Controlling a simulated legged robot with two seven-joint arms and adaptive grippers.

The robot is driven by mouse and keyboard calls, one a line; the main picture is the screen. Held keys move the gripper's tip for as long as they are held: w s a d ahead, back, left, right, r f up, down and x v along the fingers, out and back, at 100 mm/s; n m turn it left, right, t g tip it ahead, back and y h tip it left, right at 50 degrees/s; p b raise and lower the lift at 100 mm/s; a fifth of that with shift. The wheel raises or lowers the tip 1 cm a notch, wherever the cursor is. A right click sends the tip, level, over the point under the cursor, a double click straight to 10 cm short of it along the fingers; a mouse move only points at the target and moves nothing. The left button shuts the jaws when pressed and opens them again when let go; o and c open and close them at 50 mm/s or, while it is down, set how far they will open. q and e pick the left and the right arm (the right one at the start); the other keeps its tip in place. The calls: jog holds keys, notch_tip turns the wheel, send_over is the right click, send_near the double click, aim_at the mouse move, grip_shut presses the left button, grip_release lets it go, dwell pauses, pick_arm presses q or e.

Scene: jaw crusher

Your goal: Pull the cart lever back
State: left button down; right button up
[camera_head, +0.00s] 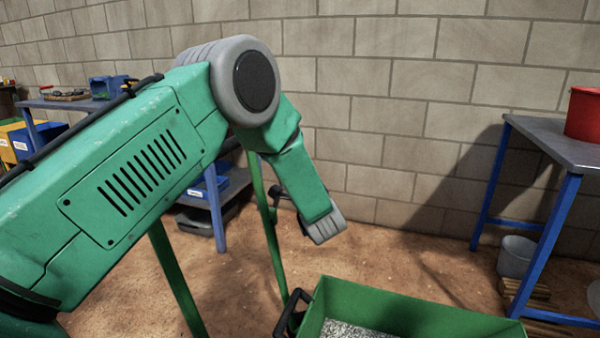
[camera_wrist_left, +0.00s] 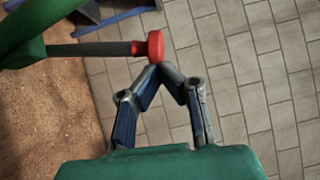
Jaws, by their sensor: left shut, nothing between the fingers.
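The lever (camera_wrist_left: 100,49) shows in the left wrist view as a dark grey rod with a red knob (camera_wrist_left: 155,45) at its end. It comes from a curved green part (camera_wrist_left: 25,30) at the left. My left gripper (camera_wrist_left: 167,70) is shut and empty, its fingertips meeting just below the knob. I cannot tell whether they touch it. In the head view my green left arm reaches in from the left and bends down to a grey end; its fingers are not clearly visible there. I cannot make out the lever in that view. My right gripper is not in view.
A green open bin (camera_head: 415,316) with grey gravel stands at the bottom, a black handle at its left. Thin green posts (camera_head: 270,235) stand behind my arm. A blue-legged table (camera_head: 550,142) with a red bucket (camera_head: 584,115) is at right. A block wall closes the back.

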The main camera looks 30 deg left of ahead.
pick_arm(q)
jog(key=s+a+r+n+g+h+p, duration=0.1)
jog(key=a+r+n+h+p, duration=0.1)
jog(key=a+p, duration=0.5)
jog(key=n+p, duration=0.1)
jog(key=p, duration=0.2)
jog(key=shift+s+n+g+h, duration=0.3)
jog(key=shift+s+n, duration=0.05)
jog(key=shift+n, duration=0.05)
